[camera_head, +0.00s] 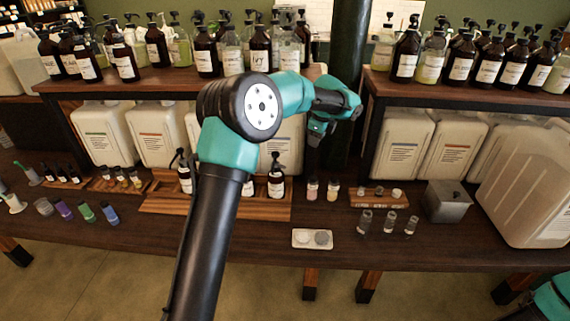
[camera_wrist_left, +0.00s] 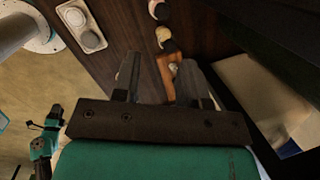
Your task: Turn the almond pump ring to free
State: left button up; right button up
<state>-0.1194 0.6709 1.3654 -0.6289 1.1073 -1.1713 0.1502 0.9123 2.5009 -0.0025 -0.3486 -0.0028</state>
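Dark pump bottles with white labels stand on a wooden tray (camera_head: 220,210) at mid-table in the head view: a left one (camera_head: 184,180) and a right one (camera_head: 276,183). Another between them is mostly hidden behind my left arm. Their labels are too small to read, so I cannot tell which is almond, and no ring setting shows. My left gripper (camera_head: 318,130) hangs above the table, behind and to the right of the right bottle. In the left wrist view my left gripper (camera_wrist_left: 158,82) has its fingers apart with nothing held. My right gripper cannot be made out clearly.
A white dish (camera_head: 301,238) lies near the front edge. Small jars (camera_head: 312,190), a wooden block (camera_head: 378,201), small glass bottles (camera_head: 365,223) and a grey box (camera_head: 447,203) stand to the right. A shelf (camera_head: 130,85) crowded with bottles overhangs large white canisters (camera_head: 158,134).

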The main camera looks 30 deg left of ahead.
aim_at(284, 166)
pick_arm(q)
jog(key=s+a+r+y, duration=0.1)
jog(key=a, duration=0.1)
jog(key=s+a+r+g+y, duration=0.1)
jog(key=s+a+r, duration=0.1)
jog(key=shift+r+g, duration=0.1)
jog(key=shift+g, duration=0.2)
jog(key=x, duration=1.7)
jog(key=shift+a, duration=0.25)
jog(key=shift+c, duration=0.3)
grip_shut()
